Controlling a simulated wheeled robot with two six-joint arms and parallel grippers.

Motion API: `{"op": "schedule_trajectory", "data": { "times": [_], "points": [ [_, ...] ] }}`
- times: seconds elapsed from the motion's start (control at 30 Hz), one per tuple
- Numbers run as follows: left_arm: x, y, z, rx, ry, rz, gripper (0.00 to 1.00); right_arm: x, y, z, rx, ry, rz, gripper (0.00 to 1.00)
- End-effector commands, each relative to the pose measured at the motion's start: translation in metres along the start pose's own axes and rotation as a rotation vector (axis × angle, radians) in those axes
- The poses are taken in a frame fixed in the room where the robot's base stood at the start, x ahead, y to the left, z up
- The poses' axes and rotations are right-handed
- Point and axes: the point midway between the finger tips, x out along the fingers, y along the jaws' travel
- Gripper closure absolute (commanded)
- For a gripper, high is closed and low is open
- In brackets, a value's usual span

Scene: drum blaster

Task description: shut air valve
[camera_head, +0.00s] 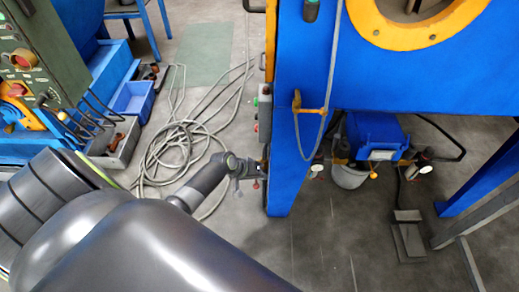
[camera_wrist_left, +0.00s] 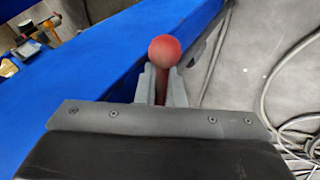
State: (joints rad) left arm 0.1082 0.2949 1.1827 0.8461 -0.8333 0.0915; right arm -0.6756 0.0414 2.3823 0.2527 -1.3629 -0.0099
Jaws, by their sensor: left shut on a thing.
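The air valve's lever ends in a red ball knob (camera_wrist_left: 165,52) in the left wrist view. My left gripper (camera_wrist_left: 160,86) has its two grey fingers on either side of the lever's stem, just below the ball, and is shut on it. In the head view my left gripper (camera_head: 252,170) is beside the lower part of a blue post (camera_head: 290,150), on its left side. A small red spot by the fingers there may be the knob. The valve body is hidden. My right gripper is not in view.
The blue machine (camera_head: 400,75) with a yellow-rimmed opening stands at the right. A coiled hose (camera_head: 175,150) lies on the floor left of the post. A blue bin (camera_head: 133,98) and a grey bin (camera_head: 115,145) stand farther left. A foot pedal (camera_head: 408,238) is at the lower right.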

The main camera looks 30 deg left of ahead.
Motion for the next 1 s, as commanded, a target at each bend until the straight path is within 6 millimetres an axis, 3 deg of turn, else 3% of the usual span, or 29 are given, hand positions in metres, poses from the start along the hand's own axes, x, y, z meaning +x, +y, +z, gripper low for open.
{"op": "schedule_trajectory", "data": {
  "times": [1.0],
  "points": [
    [-0.010, 0.006, 0.000, -0.137, -0.204, -0.002, 1.00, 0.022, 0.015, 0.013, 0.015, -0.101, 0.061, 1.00]
  ]
}}
